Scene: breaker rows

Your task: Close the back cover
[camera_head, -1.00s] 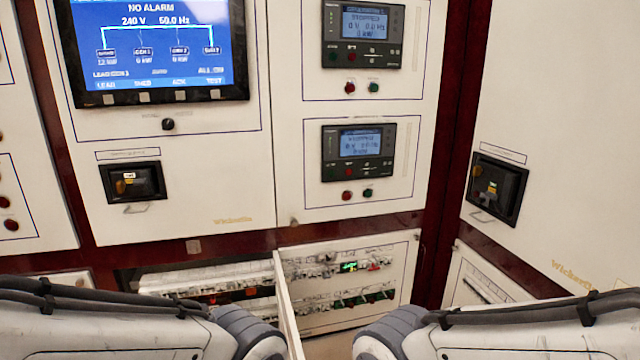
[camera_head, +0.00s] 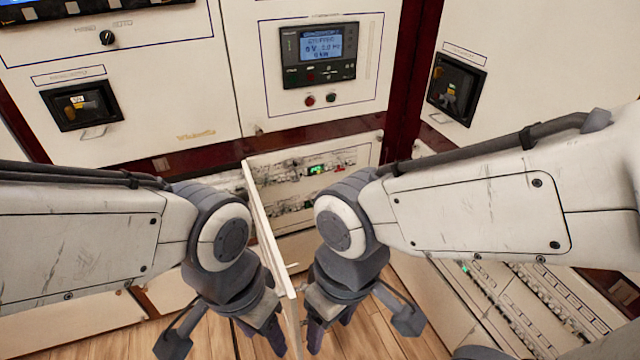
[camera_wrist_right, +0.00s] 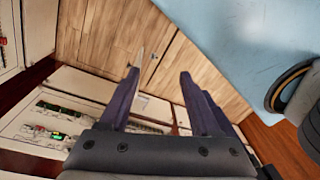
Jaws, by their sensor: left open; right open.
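A white cover panel (camera_head: 264,225) stands swung out from the cabinet's low front. It shows nearly edge-on in the head view, running toward me between my two grippers. A small pale peg sticks out from its right side. My left gripper (camera_head: 258,345) is to the left of the panel, pointing down, with its fingers apart. My right gripper (camera_head: 331,340) is close to the panel's right side, near its front end, also pointing down. In the right wrist view the right fingers (camera_wrist_right: 159,75) are spread with nothing clearly held. I cannot tell whether either gripper touches the panel.
A breaker row panel (camera_head: 325,160) sits behind and right of the cover. More breaker rows (camera_head: 545,290) are at the lower right. A display module (camera_head: 319,54) and a black switch (camera_head: 82,106) are above. The wooden floor (camera_head: 385,335) shows below.

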